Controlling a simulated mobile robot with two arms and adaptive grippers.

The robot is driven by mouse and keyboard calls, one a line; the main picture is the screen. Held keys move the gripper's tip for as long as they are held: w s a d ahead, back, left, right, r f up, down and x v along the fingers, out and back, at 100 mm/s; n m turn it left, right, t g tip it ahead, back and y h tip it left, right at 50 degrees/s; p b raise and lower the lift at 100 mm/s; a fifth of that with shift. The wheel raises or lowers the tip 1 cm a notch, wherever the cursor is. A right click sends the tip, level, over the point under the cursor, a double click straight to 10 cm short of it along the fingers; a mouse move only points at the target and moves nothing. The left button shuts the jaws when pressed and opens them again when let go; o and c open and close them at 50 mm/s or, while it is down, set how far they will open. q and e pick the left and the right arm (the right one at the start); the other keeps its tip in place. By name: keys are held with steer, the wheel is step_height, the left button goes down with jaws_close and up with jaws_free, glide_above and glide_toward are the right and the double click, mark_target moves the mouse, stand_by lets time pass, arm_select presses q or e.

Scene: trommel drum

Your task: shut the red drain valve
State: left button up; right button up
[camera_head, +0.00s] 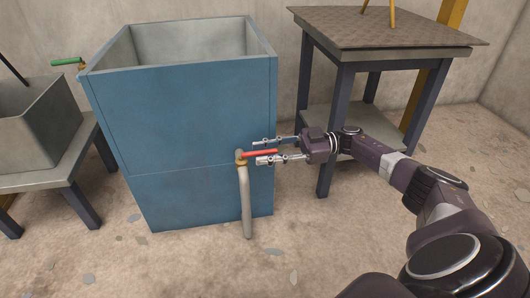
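The red drain valve (260,153) is on the front face of a blue tank (180,130), near its right side. Its red lever lies roughly level and points right from a brass body (240,157). A pale drain pipe (245,205) runs down from it to near the floor. My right gripper (260,151) comes in from the right and is open. One finger is above the red lever and one below it, with gaps showing. Whether a finger touches the lever cannot be told. My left gripper is not in view.
A green-handled valve (68,61) is at the tank's upper left, near a grey trough (45,125) on a low stand. A dark-legged table (385,45) stands at the right, close to my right arm. The stone floor in front is mostly clear, with scattered chips.

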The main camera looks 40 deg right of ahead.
steer(key=v, duration=0.7)
steer(key=shift+d, duration=0.25)
steer(key=shift+s+d, duration=0.1)
stand_by(0.8)
